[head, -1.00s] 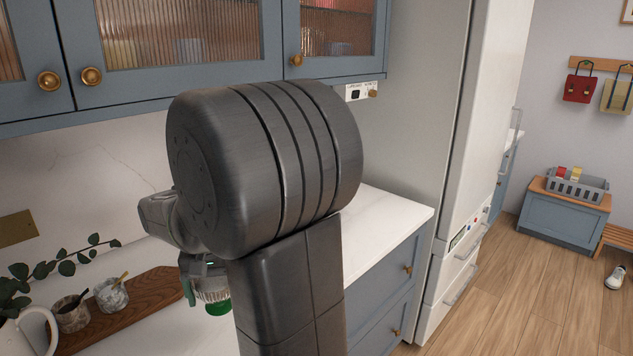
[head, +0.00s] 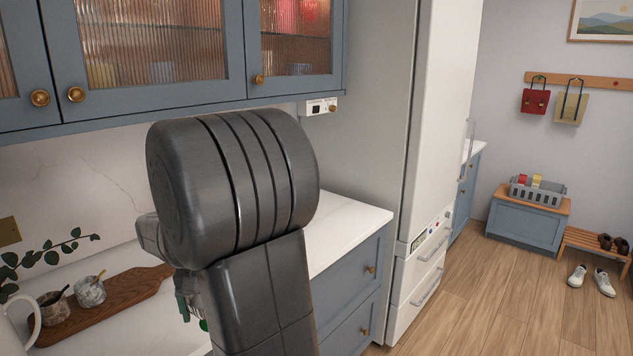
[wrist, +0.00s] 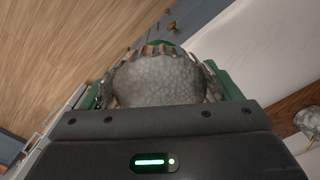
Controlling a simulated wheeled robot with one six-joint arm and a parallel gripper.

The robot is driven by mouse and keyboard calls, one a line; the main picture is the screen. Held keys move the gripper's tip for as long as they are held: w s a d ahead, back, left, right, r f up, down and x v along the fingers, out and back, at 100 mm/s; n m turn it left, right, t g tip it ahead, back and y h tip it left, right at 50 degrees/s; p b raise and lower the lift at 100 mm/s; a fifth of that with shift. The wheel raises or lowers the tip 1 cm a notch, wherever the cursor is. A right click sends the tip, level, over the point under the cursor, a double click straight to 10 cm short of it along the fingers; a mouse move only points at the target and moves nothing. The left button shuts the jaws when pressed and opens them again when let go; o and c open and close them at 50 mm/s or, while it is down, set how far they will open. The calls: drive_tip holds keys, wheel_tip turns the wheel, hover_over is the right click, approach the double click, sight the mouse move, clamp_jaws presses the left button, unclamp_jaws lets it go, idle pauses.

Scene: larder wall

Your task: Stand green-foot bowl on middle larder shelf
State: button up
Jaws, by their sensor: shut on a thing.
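My gripper (wrist: 160,98) is shut on a bowl (wrist: 160,78) with a speckled grey surface and a ribbed rim, between green-edged jaws in the wrist view. A bit of green shows at the bowl's far edge. In the head view my arm hides most of the gripper (head: 188,300); only a small green patch shows below it, above the counter. No open larder shelf is in view.
A white counter (head: 345,222) runs to a tall white fridge (head: 440,130). A wooden board (head: 130,285) with two small stone pots lies at left. Blue glass-door cabinets (head: 150,95) hang above. Wooden floor (head: 500,290) at right is free.

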drive_tip(key=w+d+f+m, duration=0.3)
drive_tip(key=w+d+f, duration=0.1)
drive_tip(key=w+d, duration=0.6)
drive_tip(key=w+d+f+m, duration=0.3)
drive_tip(key=w+d+f, duration=0.2)
drive_tip(key=w+d, duration=0.5)
drive_tip(key=s+d+f+n, duration=0.1)
drive_tip(key=s+f, duration=0.3)
drive_tip(key=f, duration=0.4)
drive_tip(key=s+d+f+n, duration=0.1)
drive_tip(key=s+f+n, duration=0.1)
drive_tip(key=s+f, duration=0.3)
wheel_tip(320, 180, down, 3)
drive_tip(key=shift+r+n, duration=0.15)
drive_tip(key=shift+n, duration=0.15)
